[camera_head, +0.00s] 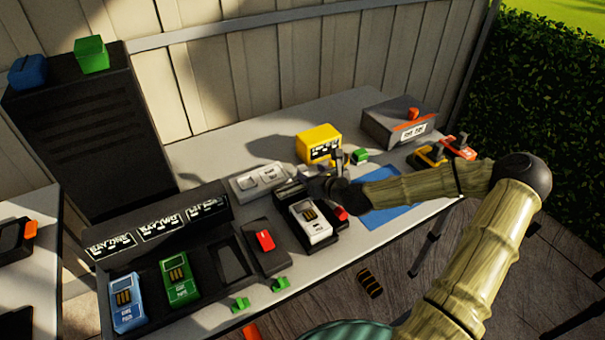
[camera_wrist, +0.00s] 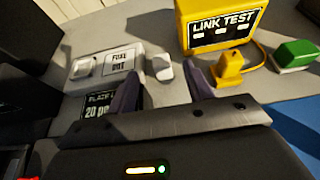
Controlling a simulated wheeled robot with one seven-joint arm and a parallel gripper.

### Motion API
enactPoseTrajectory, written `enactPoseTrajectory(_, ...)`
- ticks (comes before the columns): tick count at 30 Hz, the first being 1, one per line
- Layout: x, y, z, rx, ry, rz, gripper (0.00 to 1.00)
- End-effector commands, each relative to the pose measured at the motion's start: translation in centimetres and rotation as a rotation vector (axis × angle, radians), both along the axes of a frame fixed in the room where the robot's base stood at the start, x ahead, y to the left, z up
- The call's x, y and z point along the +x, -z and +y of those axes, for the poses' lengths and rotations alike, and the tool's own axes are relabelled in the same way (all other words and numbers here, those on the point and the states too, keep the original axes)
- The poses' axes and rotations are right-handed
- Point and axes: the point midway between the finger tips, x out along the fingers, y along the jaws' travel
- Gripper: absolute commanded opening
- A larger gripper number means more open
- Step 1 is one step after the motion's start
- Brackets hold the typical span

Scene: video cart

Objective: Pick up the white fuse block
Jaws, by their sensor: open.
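A white box (camera_head: 258,183) lies on the grey table, left of my gripper. In the wrist view this white box (camera_wrist: 80,82) bears a label whose second word reads OUT, and a raised white square. A small white block (camera_wrist: 163,70) shows at its right end, between my fingertips in the picture; it is likely the fuse block, but I cannot tell whether it is separate. My gripper (camera_wrist: 163,88) is open, its two dark fingers apart and nothing seen held. In the head view my gripper (camera_head: 325,175) is over the table behind a black holder with a white cartridge (camera_head: 311,223).
A yellow LINK TEST box (camera_head: 318,143) stands behind my gripper, with a yellow plug (camera_wrist: 230,70) on a cable. A green block (camera_head: 360,156) and blue mat (camera_head: 392,214) lie to the right. A grey box (camera_head: 385,122) stands at the back right. The black rack (camera_head: 212,287) is left.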

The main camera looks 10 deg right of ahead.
Motion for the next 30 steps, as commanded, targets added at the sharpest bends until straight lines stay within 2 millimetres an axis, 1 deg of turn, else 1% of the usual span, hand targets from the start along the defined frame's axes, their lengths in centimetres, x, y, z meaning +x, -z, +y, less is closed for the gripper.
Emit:
enactPoseTrajectory(6,3.0,1.4,1.0,-0.001,0.0,0.0,0.51)
enactPoseTrajectory(10,4.2,1.9,1.4,-0.001,0.0,0.0,0.51)
enactPoseTrajectory(27,4.4,1.9,1.5,-0.001,-0.001,0.0,0.51)
enactPoseTrajectory(29,4.4,1.9,1.4,0.0,0.0,0.0,0.39)
enactPoseTrajectory(30,4.4,1.9,1.4,0.0,0.0,0.0,0.31)
